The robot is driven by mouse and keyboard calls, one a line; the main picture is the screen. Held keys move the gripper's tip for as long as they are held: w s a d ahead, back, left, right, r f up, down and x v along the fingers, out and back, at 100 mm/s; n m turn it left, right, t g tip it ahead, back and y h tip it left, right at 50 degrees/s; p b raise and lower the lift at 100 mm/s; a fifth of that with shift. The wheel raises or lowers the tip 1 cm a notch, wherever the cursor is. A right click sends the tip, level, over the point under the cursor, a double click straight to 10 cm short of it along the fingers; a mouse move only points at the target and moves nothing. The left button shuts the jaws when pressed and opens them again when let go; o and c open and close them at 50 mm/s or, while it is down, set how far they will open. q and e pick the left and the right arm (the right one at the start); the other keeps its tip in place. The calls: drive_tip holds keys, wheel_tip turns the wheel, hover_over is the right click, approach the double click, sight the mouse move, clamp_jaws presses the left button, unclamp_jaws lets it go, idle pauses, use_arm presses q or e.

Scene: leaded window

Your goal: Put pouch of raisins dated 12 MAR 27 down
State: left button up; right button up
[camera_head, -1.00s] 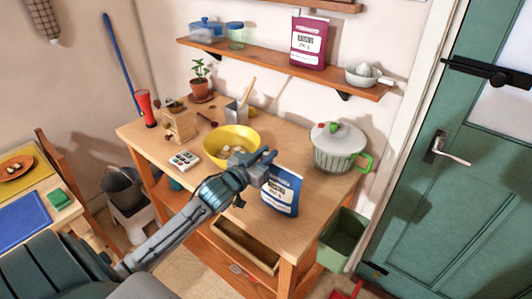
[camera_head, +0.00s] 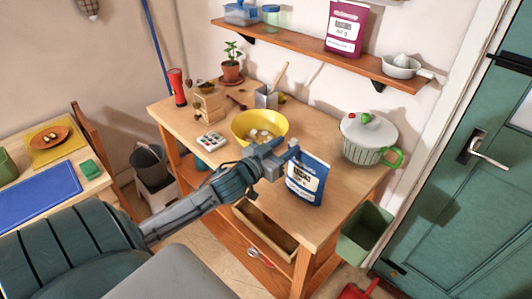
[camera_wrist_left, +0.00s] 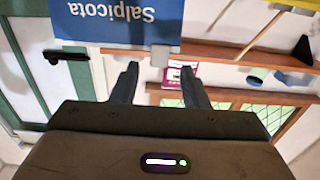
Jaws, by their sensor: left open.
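A blue pouch (camera_head: 307,180) with a white label stands upright on the wooden worktable (camera_head: 345,203), near its front edge. Its date is too small to read. My left gripper (camera_head: 284,153) is open at the pouch's upper left side; whether it touches is unclear. In the left wrist view, the blue pouch (camera_wrist_left: 115,22) shows upside down with the word Salpicota, beyond the spread fingers (camera_wrist_left: 160,85), with nothing gripped between them. A maroon pouch (camera_head: 346,27) stands on the wall shelf (camera_head: 300,50). My right gripper is not in view.
A yellow bowl (camera_head: 259,126) is just behind my left gripper, and a lidded pot (camera_head: 368,140) stands right of the pouch. A drawer (camera_head: 264,230) is open below the table front. A green bin (camera_head: 365,235) hangs at the table's right.

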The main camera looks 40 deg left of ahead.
use_arm(q)
drive_tip(key=s, duration=0.7)
drive_tip(key=shift+s+a+b, duration=0.25)
drive_tip(key=shift+s+b, duration=0.1)
